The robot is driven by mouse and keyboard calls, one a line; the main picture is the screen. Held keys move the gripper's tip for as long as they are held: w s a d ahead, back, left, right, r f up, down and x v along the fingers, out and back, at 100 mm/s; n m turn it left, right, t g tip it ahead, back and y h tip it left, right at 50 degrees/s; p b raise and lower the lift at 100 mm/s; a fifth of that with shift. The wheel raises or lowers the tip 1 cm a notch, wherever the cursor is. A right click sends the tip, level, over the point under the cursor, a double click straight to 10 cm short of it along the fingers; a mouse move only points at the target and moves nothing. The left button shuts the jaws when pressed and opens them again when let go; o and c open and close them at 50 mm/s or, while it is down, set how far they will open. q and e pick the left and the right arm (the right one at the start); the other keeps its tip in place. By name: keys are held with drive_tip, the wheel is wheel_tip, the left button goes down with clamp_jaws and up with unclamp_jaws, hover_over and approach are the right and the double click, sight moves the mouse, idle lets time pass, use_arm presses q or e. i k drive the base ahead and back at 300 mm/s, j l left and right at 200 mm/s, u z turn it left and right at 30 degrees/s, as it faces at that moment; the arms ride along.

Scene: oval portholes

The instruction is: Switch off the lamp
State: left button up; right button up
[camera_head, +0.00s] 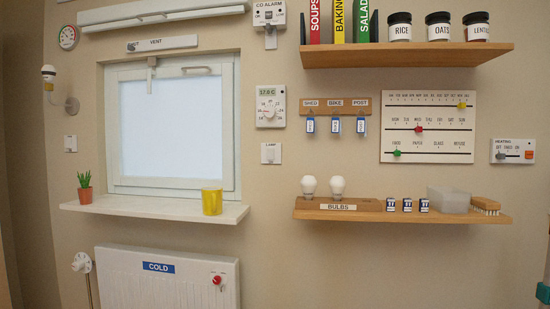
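A wall lamp (48,79) with a whitish top and a dark band sits on a curved bracket at the far left, beside the window. I cannot tell whether it is lit. A small white switch plate (70,144) is on the wall below it. Another white switch (271,154), with a small label that seems to read LAMP, is right of the window, below the thermostat. Its rocker position is too small to tell. My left gripper is not in view. A cut-off teal piece shows at the lower right edge; I cannot tell whether it belongs to my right gripper.
A windowsill (150,208) holds a potted plant (85,188) and a yellow cup (212,201). A radiator (130,280) is below. A shelf (450,215) with bulbs and boxes juts out at right; another shelf (400,55) with jars is above it. Wall around the LAMP-labelled switch is clear.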

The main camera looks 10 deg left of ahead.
sight(270, 151)
drive_tip(key=i+z, duration=0.1)
drive_tip(key=i, duration=1.6)
